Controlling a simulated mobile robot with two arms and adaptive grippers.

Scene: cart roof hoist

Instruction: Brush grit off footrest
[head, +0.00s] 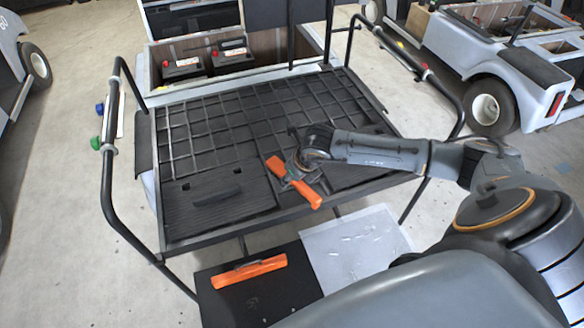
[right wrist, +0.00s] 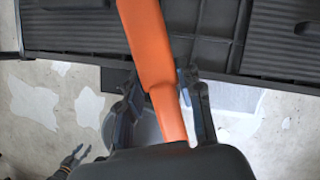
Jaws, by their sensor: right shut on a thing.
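My right gripper (head: 304,160) is shut on an orange tool handle, likely the brush (head: 296,183), above the cart's black rear deck. The orange handle also fills the middle of the right wrist view (right wrist: 148,45), between the fingers; I cannot make out bristles. Below the deck edge is the low footrest, with a black part (head: 222,303) and a light grey part (head: 350,252). Pale specks lie on the light part, and a few on the black part. An orange bar (head: 250,270) lies across the black part. My left gripper (right wrist: 72,162) seems to show at the lower left of the wrist view, fingers apart.
The ribbed, gridded rear deck (head: 215,135) has black tube rails on the left (head: 108,185) and right (head: 440,85). Batteries (head: 183,68) sit in an open bay behind it. Another cart (head: 490,60) stands at the right.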

